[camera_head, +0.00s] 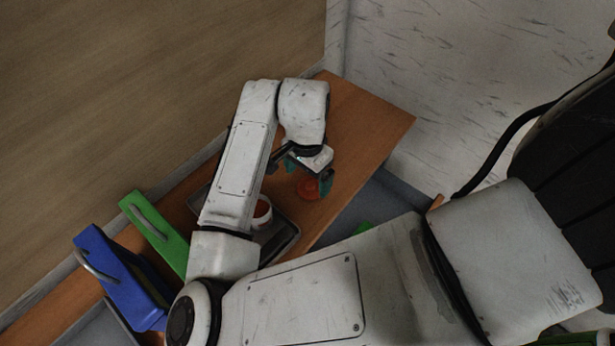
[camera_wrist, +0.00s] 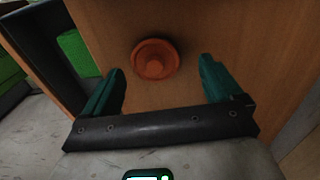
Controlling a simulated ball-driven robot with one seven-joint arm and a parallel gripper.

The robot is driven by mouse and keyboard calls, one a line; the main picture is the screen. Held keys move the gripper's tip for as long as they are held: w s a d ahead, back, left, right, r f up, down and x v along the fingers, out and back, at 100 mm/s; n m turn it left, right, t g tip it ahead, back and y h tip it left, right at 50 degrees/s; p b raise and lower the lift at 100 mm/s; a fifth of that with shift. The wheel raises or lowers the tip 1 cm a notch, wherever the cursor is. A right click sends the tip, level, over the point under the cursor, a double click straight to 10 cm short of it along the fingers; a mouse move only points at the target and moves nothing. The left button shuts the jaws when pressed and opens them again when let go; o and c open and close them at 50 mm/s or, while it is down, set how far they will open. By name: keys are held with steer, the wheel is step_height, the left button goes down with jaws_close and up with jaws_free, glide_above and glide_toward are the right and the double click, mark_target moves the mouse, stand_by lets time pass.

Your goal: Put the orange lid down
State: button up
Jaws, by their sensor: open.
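The round orange lid (camera_wrist: 155,59) lies on the wooden table, seen from above in the wrist view. In the head view the lid (camera_head: 308,188) shows just below my gripper. My gripper (camera_head: 304,176) has its green fingers spread, one on each side of the lid in that view. In the wrist view my gripper (camera_wrist: 162,88) is open and empty, with the lid between and slightly beyond the fingertips. No finger visibly touches the lid.
A dark tray (camera_head: 283,240) holds a white container with a reddish inside (camera_head: 262,212), partly hidden by my arm. The table's far right end (camera_head: 375,120) is clear.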

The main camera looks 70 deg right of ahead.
mark_target(307, 182)
step_height(307, 182, up, 10)
steer(key=shift+r, duration=0.2)
stand_by(0.8)
